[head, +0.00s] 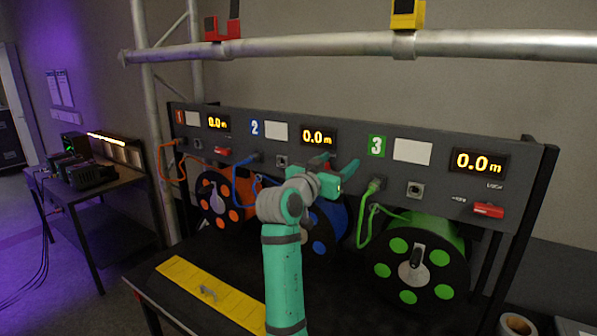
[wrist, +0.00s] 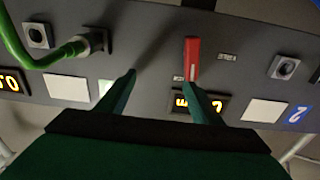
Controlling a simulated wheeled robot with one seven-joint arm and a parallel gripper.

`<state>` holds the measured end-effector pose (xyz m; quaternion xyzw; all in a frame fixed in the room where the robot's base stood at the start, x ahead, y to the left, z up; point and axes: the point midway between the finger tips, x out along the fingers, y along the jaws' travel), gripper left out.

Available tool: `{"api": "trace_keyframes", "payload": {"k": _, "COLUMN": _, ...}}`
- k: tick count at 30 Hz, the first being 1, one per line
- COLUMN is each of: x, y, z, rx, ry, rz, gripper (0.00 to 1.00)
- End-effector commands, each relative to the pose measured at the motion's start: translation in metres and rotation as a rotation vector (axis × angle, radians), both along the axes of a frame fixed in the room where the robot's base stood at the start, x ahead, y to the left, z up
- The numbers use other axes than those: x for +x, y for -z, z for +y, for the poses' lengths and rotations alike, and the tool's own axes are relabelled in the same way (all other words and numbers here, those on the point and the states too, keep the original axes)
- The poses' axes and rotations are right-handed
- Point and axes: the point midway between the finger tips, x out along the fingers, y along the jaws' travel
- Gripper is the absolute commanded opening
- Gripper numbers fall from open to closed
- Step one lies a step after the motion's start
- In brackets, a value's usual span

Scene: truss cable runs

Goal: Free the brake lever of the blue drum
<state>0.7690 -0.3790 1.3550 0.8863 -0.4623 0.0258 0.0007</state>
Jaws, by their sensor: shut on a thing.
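The blue drum (head: 338,222) hangs under panel section 2, partly hidden behind my arm. Its red brake lever (wrist: 193,60) shows on the panel in the wrist view, standing along the picture's height, with small labels beside and below it. In the head view only a bit of red shows by the fingers. My gripper (head: 341,164) is up at the panel below the section 2 display. In the wrist view my gripper (wrist: 160,80) has its right fingertip against the lever's lower end; the left finger looks apart from it. The grip itself is not clearly visible.
The orange drum (head: 213,198) is to the left and the green drum (head: 418,262) to the right. Another red lever (head: 488,210) sits on section 3. A green cable (head: 367,215) hangs close to the right. A yellow strip (head: 208,290) lies on the bench.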

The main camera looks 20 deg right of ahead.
Motion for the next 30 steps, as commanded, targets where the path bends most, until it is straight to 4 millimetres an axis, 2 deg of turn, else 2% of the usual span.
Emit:
{"api": "trace_keyframes", "payload": {"k": 1, "x": 0.008, "y": 0.03, "z": 0.014, "rx": 0.028, "ry": -0.007, "rz": 0.053, "gripper": 0.33}}
{"api": "trace_keyframes", "payload": {"k": 6, "x": 0.009, "y": 0.029, "z": 0.048, "rx": 0.023, "ry": -0.028, "rz": 0.057, "gripper": 0.33}}
{"api": "trace_keyframes", "payload": {"k": 9, "x": 0.006, "y": 0.029, "z": 0.057, "rx": 0.023, "ry": -0.031, "rz": 0.058, "gripper": 0.33}}
{"api": "trace_keyframes", "payload": {"k": 22, "x": -0.014, "y": 0.023, "z": 0.071, "rx": 0.018, "ry": -0.021, "rz": 0.044, "gripper": 0.33}}
{"api": "trace_keyframes", "payload": {"k": 30, "x": -0.022, "y": 0.022, "z": 0.087, "rx": 0.017, "ry": -0.025, "rz": 0.044, "gripper": 0.33}}
